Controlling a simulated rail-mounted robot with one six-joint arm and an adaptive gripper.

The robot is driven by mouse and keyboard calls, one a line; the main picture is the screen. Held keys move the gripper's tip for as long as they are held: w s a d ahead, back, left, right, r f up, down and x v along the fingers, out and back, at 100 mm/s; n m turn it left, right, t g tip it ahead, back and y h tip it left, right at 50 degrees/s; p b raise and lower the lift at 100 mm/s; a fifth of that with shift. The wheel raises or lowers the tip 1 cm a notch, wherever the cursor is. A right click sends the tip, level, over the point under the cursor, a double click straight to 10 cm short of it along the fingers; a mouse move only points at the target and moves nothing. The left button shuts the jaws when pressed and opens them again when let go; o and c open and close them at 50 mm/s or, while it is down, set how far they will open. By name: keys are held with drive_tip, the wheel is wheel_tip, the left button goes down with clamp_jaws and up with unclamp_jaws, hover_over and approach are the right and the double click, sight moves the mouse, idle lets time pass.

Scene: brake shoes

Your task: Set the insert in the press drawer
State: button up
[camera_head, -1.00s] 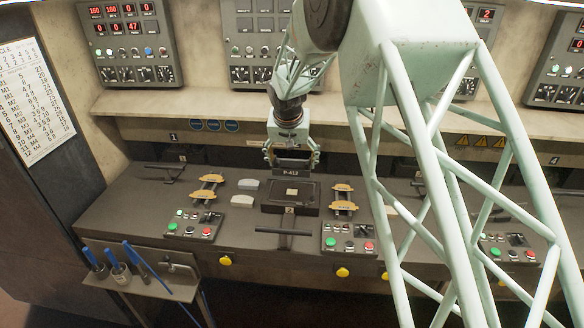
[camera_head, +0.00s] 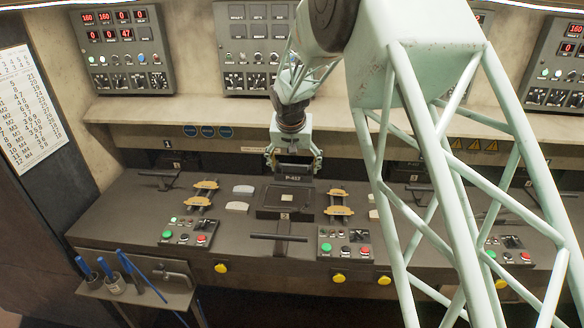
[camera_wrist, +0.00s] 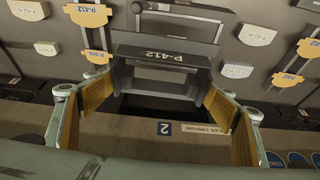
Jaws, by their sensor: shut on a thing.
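My gripper (camera_head: 294,163) is shut on the insert (camera_head: 293,178), a dark grey U-shaped block marked P-412. In the wrist view the insert (camera_wrist: 166,57) sits between the tan finger pads of my gripper (camera_wrist: 163,92). The press drawer (camera_head: 265,213) is pulled out at station 2, a dark square tray with a small pale square in its middle. In the head view the insert appears just behind the drawer, at the press opening. Its height above the drawer is hard to tell. The drawer shows partly behind the insert in the wrist view.
Yellow-topped pieces on racks (camera_head: 201,193) (camera_head: 339,201) flank the drawer. Pale blocks (camera_head: 238,206) lie to its left. A bar handle (camera_head: 278,237) stands in front, between button panels (camera_head: 190,232) (camera_head: 345,243). Control cabinets hang on the wall above.

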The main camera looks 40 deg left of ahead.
drive_tip(key=w+d+m+h+b, duration=0.1)
drive_tip(key=w+d, duration=0.4)
drive_tip(key=d, duration=0.7)
drive_tip(key=w+d+m+b, duration=0.15)
drive_tip(key=w+d, duration=0.35)
drive_tip(key=d, duration=0.7)
drive_tip(key=w+d+m+h+b, duration=0.15)
drive_tip(key=w+d, duration=0.35)
drive_tip(key=d, duration=0.7)
drive_tip(key=s+d+m+b, duration=0.2)
drive_tip(key=d, duration=1.8)
drive_tip(key=s+d+m+h+b, duration=0.1)
drive_tip(key=s+d+m+b, duration=0.1)
drive_tip(key=d, duration=1.8)
drive_tip(key=shift+s+f+m, duration=0.25)
drive_tip(key=shift+s+m, duration=0.45)
drive_tip(key=shift+m, duration=0.1)
drive_tip(key=shift+d, duration=0.15)
